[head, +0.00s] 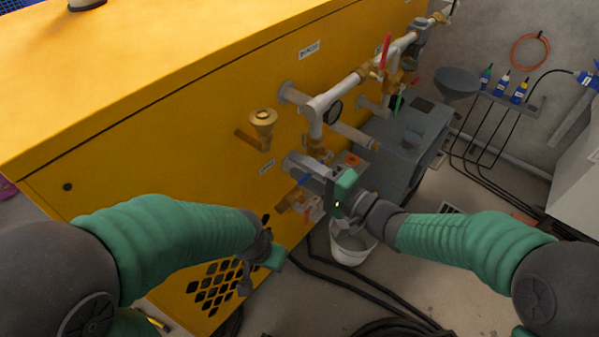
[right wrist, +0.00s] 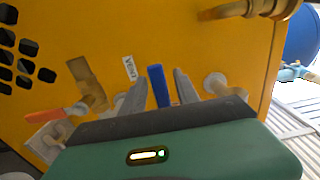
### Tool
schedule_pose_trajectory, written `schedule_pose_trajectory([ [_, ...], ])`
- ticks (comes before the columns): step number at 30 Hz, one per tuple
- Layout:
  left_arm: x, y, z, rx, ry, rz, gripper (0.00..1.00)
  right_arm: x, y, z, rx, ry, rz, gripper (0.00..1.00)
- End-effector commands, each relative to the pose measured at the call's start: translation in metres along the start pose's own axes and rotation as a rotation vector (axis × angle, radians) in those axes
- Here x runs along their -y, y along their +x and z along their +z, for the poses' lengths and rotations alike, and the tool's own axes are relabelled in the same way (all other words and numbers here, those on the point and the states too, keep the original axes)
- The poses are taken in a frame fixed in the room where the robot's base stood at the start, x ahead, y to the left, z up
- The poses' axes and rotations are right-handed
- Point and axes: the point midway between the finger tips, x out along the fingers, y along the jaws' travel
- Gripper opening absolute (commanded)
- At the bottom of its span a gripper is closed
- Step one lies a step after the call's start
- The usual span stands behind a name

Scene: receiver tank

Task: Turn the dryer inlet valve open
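A blue valve handle (right wrist: 158,87) stands out from the yellow panel in the right wrist view, close to a label reading "Vent" (right wrist: 129,68). My right gripper (right wrist: 160,78) is open, with one grey finger on each side of the blue handle; I cannot tell if they touch it. In the head view my right gripper (head: 296,165) reaches the panel's lower pipework and hides part of it. A red handle (head: 386,50) and a green handle (head: 397,103) sit on the upper pipework. I cannot tell which valve is the dryer inlet. My left gripper (head: 258,268) hangs low before the panel, its fingers unclear.
The yellow machine (head: 150,130) fills the left. A brass fitting (head: 263,122) juts from its panel. An orange handle (right wrist: 45,115) shows beside the right gripper. A white bucket (head: 350,247) stands below it, with black hoses (head: 365,292) on the floor. A grey unit (head: 400,145) stands behind.

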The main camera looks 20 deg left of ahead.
Motion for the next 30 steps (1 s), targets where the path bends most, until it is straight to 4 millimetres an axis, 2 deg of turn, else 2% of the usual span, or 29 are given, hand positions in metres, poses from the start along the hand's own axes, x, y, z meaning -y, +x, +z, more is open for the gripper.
schedule_pose_trajectory([
  [9, 0.0001, 0.0013, 0.0002, 0.0, 0.0, 0.0, 0.36, 0.0008, 0.0048, -0.0002, -0.001, 0.0, 0.0, 0.37],
  [18, 0.0, 0.0014, 0.0002, 0.0, 0.0, 0.0, 0.36, 0.0004, 0.0049, -0.0001, 0.0, 0.0, 0.001, 0.0],
  [30, 0.0001, 0.0015, 0.0003, 0.0, 0.0, 0.0, 0.36, -0.0005, 0.005, 0.0003, 0.0, 0.001, 0.002, 0.0],
])
